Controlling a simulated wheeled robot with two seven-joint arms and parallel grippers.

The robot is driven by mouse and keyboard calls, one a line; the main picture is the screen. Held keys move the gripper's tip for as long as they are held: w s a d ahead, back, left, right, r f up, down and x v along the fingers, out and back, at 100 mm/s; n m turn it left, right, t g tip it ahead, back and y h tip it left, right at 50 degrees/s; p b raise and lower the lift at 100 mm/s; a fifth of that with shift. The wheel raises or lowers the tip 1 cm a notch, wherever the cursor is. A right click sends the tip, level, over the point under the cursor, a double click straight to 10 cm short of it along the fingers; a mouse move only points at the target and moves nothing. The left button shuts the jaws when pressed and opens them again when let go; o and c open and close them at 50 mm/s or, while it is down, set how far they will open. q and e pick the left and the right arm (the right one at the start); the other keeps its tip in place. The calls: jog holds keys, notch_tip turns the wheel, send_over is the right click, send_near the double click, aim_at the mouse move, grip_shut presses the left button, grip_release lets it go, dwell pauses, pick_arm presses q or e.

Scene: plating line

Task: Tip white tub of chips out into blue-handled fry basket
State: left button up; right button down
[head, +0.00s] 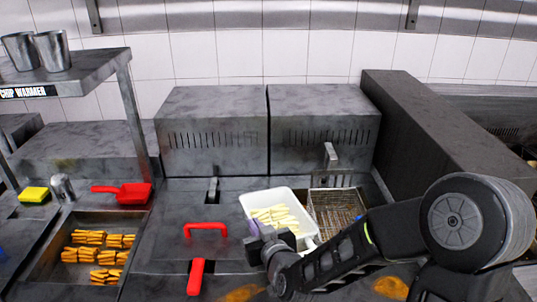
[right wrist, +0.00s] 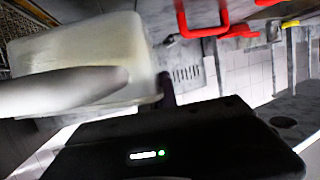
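The white tub (head: 246,203) holds pale chips (head: 272,215) and sits left of the wire fry basket (head: 350,209) in the head view. My right gripper (head: 268,246) is at the tub's near edge and appears shut on its wall. In the right wrist view, a pale finger crosses the tub's (right wrist: 90,50) side and a dark finger shows by its corner. The basket's mesh looks brown, with no chips clearly visible in it. My left gripper is out of view.
A red handle (head: 205,228) lies on the fryer top, with another red handle (head: 195,278) nearer. A pan of orange chips (head: 47,262), a red scoop (head: 130,193) and a yellow sponge (head: 34,195) are at left. A dark raised unit (head: 440,130) bounds the right.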

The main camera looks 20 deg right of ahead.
jog(key=shift+r, duration=0.1)
jog(key=w+d+r+m+h+p, duration=0.1)
jog(key=d+r+p, duration=0.1)
jog(key=r, duration=0.7)
jog(key=w+d+r+h+p, duration=0.2)
jog(key=d+r, duration=0.1)
jog(key=r, duration=0.6)
jog(key=shift+w+m, duration=0.15)
jog(key=shift+m, duration=0.25)
jog(key=shift+r, duration=0.15)
